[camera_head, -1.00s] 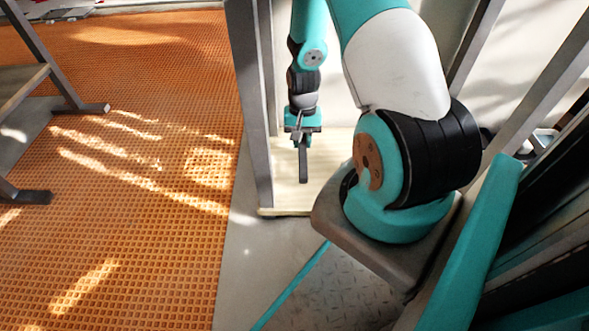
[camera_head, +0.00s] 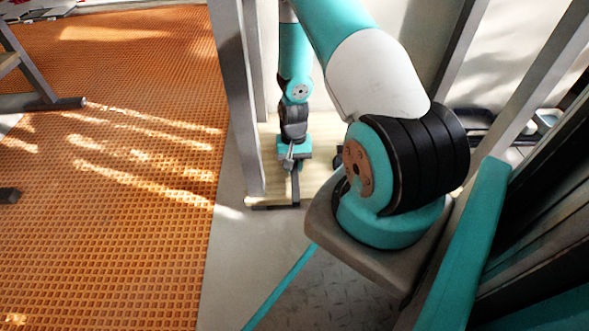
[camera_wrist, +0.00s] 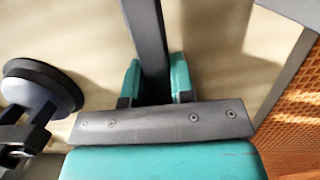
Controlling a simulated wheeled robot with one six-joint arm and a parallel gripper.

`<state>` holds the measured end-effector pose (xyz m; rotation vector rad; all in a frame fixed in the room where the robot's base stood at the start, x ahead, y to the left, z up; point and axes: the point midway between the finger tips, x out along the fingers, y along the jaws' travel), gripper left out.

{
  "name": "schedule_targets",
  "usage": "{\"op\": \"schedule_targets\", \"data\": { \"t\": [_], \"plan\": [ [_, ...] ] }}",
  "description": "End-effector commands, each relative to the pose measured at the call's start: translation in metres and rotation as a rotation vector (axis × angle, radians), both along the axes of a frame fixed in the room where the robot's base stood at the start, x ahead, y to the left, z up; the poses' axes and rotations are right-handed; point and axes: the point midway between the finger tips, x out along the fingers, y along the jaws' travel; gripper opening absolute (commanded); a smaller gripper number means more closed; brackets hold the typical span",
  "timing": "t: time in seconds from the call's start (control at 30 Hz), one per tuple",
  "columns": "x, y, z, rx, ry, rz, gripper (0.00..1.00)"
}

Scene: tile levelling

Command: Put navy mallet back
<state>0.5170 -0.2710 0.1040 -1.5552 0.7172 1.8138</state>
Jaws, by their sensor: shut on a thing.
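My gripper (camera_head: 293,165) is low over a pale wooden shelf board (camera_head: 322,135) between grey posts. In the wrist view its two teal fingers (camera_wrist: 155,75) are shut on a dark grey bar, apparently the handle of the navy mallet (camera_wrist: 146,30). The handle runs away from the fingers across the pale board. The mallet's head cannot be made out in either view. In the head view the dark handle (camera_head: 295,187) shows below the gripper, near the board's front edge. I cannot tell whether the mallet touches the board.
A dark round disc with a grey-blue body (camera_wrist: 42,88), like a suction cup, stands left of the gripper in the wrist view. A grey post (camera_head: 238,100) rises close to the left of the gripper. Orange grid matting (camera_head: 110,190) covers the floor at left.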

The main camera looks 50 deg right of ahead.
Motion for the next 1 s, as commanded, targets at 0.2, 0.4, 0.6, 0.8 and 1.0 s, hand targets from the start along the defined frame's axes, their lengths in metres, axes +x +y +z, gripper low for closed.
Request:
{"op": "schedule_targets", "data": {
  "t": [0.2,0.4,0.6,0.8,1.0],
  "plan": [
    [0.001,-0.001,-0.001,-0.002,-0.003,0.0,0.0],
    [0.0,0.0,-0.004,-0.001,-0.001,0.0,0.32],
    [0.0,0.0,-0.004,-0.001,-0.001,0.0,0.49],
    [0.0,-0.001,-0.002,-0.001,-0.001,-0.001,0.49],
    [0.002,-0.002,0.017,-0.001,-0.002,0.0,0.49]
  ]
}}
